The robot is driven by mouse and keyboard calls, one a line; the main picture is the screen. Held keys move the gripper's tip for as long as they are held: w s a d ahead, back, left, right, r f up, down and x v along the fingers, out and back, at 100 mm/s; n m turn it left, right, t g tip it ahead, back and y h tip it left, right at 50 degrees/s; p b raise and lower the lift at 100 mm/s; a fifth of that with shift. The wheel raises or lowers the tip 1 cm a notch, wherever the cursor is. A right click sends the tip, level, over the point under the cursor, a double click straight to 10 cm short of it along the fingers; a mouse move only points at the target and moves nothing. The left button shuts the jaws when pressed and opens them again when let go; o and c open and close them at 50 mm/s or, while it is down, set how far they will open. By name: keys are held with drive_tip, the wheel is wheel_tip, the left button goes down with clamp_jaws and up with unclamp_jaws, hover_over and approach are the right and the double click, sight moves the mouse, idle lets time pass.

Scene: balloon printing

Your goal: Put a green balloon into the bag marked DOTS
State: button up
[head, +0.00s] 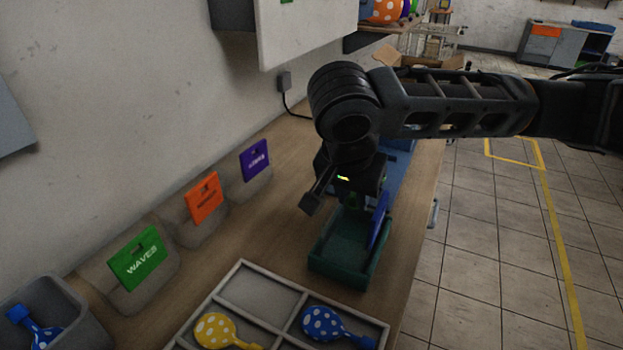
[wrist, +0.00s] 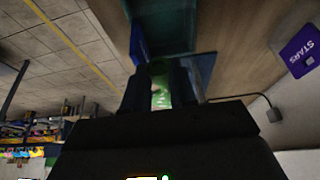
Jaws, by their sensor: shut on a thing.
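My gripper (head: 335,196) is above the far part of the tabletop, close over a dark green bin. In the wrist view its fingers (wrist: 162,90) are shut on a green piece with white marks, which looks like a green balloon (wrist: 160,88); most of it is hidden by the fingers. Three bags with tags stand along the wall: a green one reading WAVES (head: 138,258), an orange one (head: 204,197) whose word I cannot read, and a purple one (head: 255,160), which reads STARS in the wrist view (wrist: 300,50). I cannot read DOTS on any tag.
The dark green bin (head: 338,272) has a blue panel (head: 379,220) at its right side. A divided tray (head: 262,297) in front holds a yellow and a blue dotted balloon. A grey bin (head: 75,300) at the left holds a blue balloon. Bare tabletop lies between bags and tray.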

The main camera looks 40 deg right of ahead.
drive_tip(key=shift+w+a, duration=0.15)
drive_tip(key=shift+w, duration=0.25)
wheel_tip(320, 180, down, 11)
drive_tip(key=b, duration=0.7)
drive_tip(key=shift+b, duration=0.4)
drive_tip(key=o, duration=0.9)
drive_tip(key=shift+r, duration=0.15)
wheel_tip(320, 180, up, 8)
drive_tip(key=p, duration=0.7)
drive_tip(key=shift+r, duration=0.1)
wheel_tip(320, 180, up, 5)
hover_over(345, 238)
drive_tip(key=shift+s+a+f+p, duration=0.1)
drive_tip(key=shift+a+f+p, duration=0.1)
drive_tip(key=shift+a+p, duration=0.15)
